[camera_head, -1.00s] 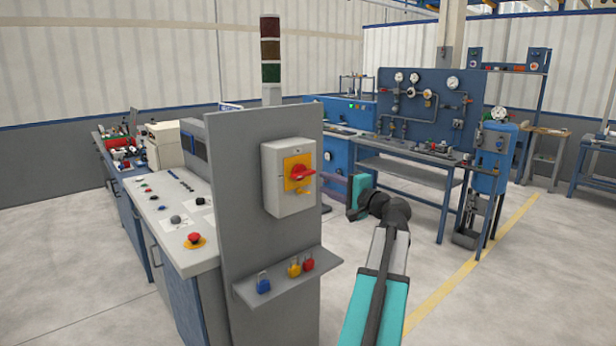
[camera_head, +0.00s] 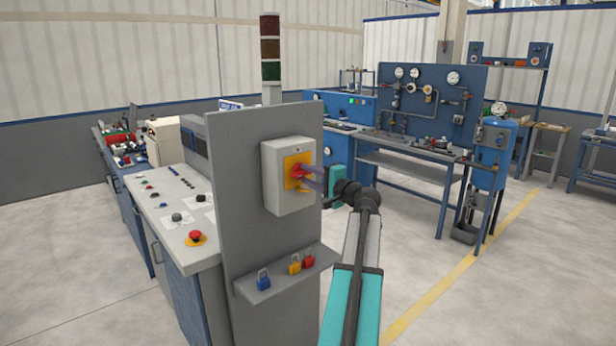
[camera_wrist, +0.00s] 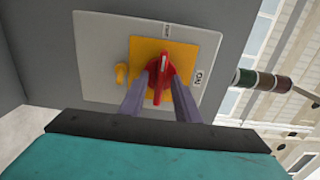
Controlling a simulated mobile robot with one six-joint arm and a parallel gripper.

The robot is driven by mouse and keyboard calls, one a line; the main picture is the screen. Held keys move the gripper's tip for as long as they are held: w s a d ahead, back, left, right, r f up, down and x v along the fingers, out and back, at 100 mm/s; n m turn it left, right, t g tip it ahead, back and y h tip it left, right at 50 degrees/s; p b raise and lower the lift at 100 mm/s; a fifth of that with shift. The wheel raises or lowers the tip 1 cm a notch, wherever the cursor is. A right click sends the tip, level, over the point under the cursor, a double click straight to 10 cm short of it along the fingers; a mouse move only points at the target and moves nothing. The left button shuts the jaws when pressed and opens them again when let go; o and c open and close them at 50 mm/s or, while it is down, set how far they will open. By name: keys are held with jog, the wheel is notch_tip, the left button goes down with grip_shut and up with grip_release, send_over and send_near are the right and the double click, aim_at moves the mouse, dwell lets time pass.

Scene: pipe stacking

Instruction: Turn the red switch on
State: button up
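The red switch (camera_wrist: 160,80) is a rotary handle on a yellow plate (camera_wrist: 184,60), on a light grey box (camera_head: 290,200) fixed to a grey panel. In the wrist view its long axis runs up and down, towards a small label at the top; the ON label (camera_wrist: 199,78) is to the right. My gripper (camera_wrist: 162,84) has its purple fingers on either side of the red handle, with gaps visible at its lower end. Contact at the tips is unclear. In the head view my gripper (camera_head: 308,178) reaches the switch from the right and partly hides it.
A yellow padlock tab (camera_wrist: 122,73) sits beside the plate. A small shelf (camera_head: 290,277) below holds blue, yellow and red padlocks. A control desk (camera_head: 165,225) with a red button (camera_head: 195,236) stands left. Open floor lies to the right; a blue bench stands behind.

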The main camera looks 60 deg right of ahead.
grip_shut()
jog(key=shift+a, duration=0.1)
